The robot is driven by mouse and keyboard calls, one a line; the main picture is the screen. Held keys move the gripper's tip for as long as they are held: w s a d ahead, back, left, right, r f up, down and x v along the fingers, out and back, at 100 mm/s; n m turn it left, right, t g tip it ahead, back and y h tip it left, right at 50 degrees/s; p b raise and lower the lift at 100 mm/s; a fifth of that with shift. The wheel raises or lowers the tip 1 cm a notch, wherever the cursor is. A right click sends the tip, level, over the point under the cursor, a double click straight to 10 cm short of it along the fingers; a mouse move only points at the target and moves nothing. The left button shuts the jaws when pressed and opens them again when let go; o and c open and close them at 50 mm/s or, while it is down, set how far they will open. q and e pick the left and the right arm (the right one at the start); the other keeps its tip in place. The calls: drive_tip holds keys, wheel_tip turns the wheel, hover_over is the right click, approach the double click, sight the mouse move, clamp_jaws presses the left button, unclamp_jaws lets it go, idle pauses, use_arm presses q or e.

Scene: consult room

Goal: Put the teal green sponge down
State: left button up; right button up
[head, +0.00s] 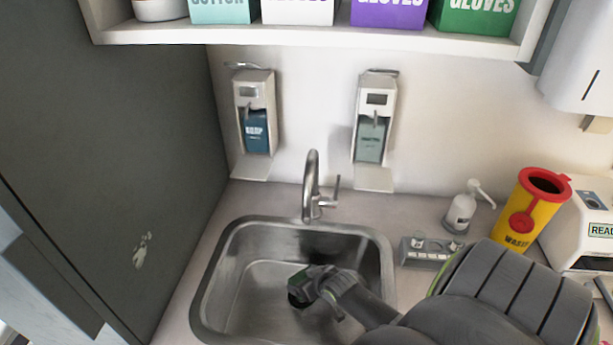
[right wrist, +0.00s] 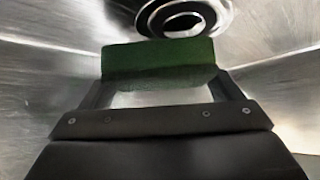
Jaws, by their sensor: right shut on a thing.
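The teal green sponge (right wrist: 158,62) is between the fingertips of my right gripper (right wrist: 165,85) in the right wrist view, where it looks dark green. My right gripper is shut on it. In the head view the right gripper (head: 305,287) reaches down into the metal sink (head: 240,290), and only a small dark green bit of the sponge shows there. The round drain (right wrist: 183,17) lies just beyond the sponge in the right wrist view. I cannot tell whether the sponge touches the sink bottom. My left gripper is not in view.
A faucet (head: 311,190) stands behind the sink. Right of the sink are a grey holder (head: 428,253), a pump bottle (head: 461,213) and a yellow waste bin (head: 528,212). Two dispensers hang on the wall, below a shelf (head: 320,38) of glove boxes. A dark panel (head: 110,150) stands left.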

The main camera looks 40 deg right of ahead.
drive_tip(key=shift+f, duration=1)
drive_tip(key=shift+f, duration=0.15)
drive_tip(key=o, duration=0.8)
drive_tip(key=shift+s+r, duration=0.1)
drive_tip(key=shift+r, duration=0.2)
drive_tip(key=v, duration=1.1)
drive_tip(key=shift+s+r, duration=0.2)
drive_tip(key=shift+r, duration=0.1)
drive_tip(key=shift+w, duration=0.15)
